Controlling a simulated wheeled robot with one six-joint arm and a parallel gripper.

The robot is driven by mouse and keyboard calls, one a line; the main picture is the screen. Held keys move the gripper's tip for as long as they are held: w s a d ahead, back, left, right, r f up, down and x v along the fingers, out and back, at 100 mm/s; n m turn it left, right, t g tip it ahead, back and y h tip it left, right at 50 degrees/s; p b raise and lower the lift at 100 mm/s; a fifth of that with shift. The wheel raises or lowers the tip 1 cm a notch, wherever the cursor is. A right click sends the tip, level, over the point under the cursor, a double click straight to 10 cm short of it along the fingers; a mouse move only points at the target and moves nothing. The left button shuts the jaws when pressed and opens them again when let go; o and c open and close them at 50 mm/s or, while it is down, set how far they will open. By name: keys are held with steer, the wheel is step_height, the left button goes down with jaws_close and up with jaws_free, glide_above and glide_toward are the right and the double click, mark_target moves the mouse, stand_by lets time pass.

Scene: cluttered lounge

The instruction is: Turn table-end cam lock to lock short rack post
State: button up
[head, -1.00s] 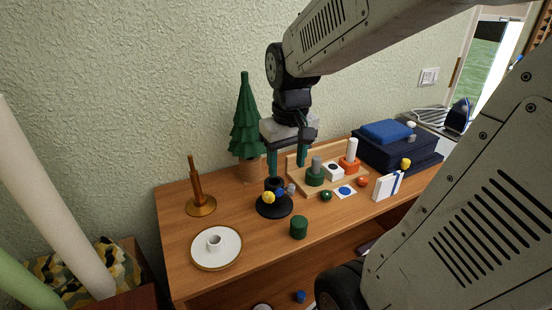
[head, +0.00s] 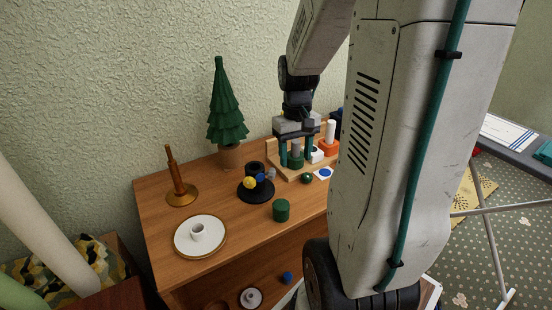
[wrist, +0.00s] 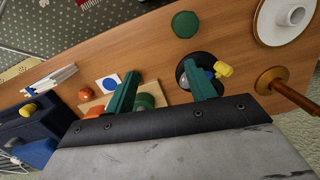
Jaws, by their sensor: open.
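A light wooden rack (head: 277,165) stands on the table. It carries a short grey post (head: 296,148) on a green base (head: 297,163), a white block (head: 317,155) and a taller white post (head: 330,132) on an orange base. My gripper (head: 296,160) is open and points down, its teal fingers on either side of the short post in the head view. In the wrist view, green shows beside the left finger of my gripper (wrist: 160,72). A small dark green knob (head: 307,178) lies in front of the rack. I cannot tell which part is the cam lock.
A black stand (head: 249,195) with a yellow knob (head: 250,183) is left of the rack. A green cylinder (head: 281,210), white plate (head: 188,248), brown peg stand (head: 180,195) and green tree (head: 226,105) share the table (head: 251,238). My arm hides its right side.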

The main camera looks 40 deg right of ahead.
glide_above(307, 175)
steer(key=s+a, duration=0.2)
steer(key=a, duration=0.1)
step_height(307, 175, down, 5)
steer(key=d+n, duration=0.1)
steer(key=w+d+f+n, duration=0.1)
steer(key=d, duration=0.1)
steer(key=shift+w+f+n+t, duration=0.1)
steer(key=shift+w+n+t, duration=0.2)
steer(key=shift+t, duration=0.1)
steer(key=shift+w+n+h, duration=0.1)
steer(key=shift+n+h, duration=0.2)
step_height(307, 175, down, 8)
steer(key=shift+r, duration=0.2)
steer(key=c, duration=1)
